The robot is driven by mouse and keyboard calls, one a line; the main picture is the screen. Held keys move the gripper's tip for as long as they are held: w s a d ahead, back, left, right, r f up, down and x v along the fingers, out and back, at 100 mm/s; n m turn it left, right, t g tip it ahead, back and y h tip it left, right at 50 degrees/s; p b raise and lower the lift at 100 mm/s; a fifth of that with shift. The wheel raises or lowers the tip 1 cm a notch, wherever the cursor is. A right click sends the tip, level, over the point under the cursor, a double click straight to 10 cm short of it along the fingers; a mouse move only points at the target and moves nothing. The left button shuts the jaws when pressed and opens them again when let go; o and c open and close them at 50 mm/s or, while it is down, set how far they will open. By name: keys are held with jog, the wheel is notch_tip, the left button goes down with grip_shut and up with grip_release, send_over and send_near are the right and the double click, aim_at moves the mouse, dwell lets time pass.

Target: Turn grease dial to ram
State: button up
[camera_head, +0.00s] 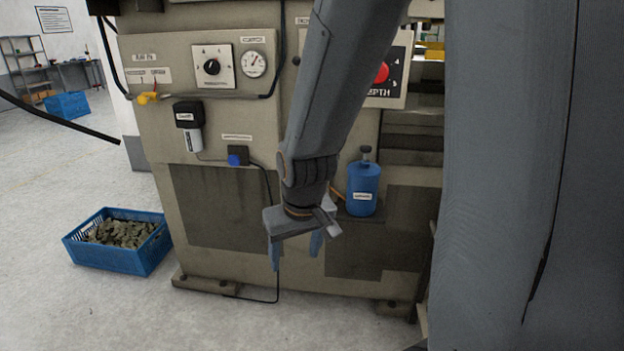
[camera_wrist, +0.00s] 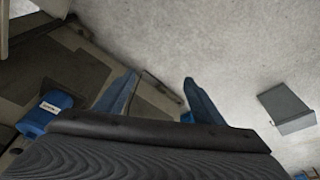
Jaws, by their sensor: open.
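A black knob (camera_head: 212,67) sits on a white square plate on the upper left of the machine front, with small marks around it. Its lettering is too small to read, so I cannot tell whether it is the grease dial or where it points. A red dial (camera_head: 382,73) on a plate lettered "DEPTH" is partly hidden behind my arm. My gripper (camera_head: 296,258) hangs low in front of the machine, pointing down, open and empty, well below and right of the black knob. Its two blue fingers also show spread in the wrist view (camera_wrist: 160,82).
A round gauge (camera_head: 254,63), a yellow-handled valve (camera_head: 148,98), a black-and-white canister (camera_head: 189,125) and a blue knob (camera_head: 238,156) are on the machine. A blue bottle (camera_head: 362,190) stands right of my gripper. A blue crate (camera_head: 118,256) sits on the open floor at left.

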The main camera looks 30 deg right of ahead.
jog(key=w+d+f+t+h+b, duration=0.1)
jog(key=w+d+f+t+b, duration=0.25)
jog(key=w, duration=0.65)
jog(key=w+d+f+n+t+b, duration=0.1)
jog(key=w+d+f+t+b, duration=0.3)
jog(key=w, duration=0.6)
jog(key=w+d+f+t+h+b, duration=0.1)
jog(key=w+f+b, duration=0.1)
jog(key=w+b, duration=0.55)
jog(key=w+d+f+t+h+b, duration=0.1)
jog(key=w+d+t+h+b, duration=0.2)
jog(key=w+d+b, duration=0.4)
jog(key=w+d+f+t+h+b, duration=0.1)
jog(key=w+d+t+h+b, duration=0.2)
jog(key=w+d, duration=0.8)
jog(key=w+t+b, duration=0.2)
jog(key=w+b, duration=0.2)
jog(key=w, duration=0.1)
jog(key=shift+w+f+n+t+b, duration=0.35)
jog(key=shift+w+n+b, duration=0.05)
jog(key=shift+c, duration=0.5)
jog(key=c, duration=1)
jog(key=shift+o, duration=0.2)
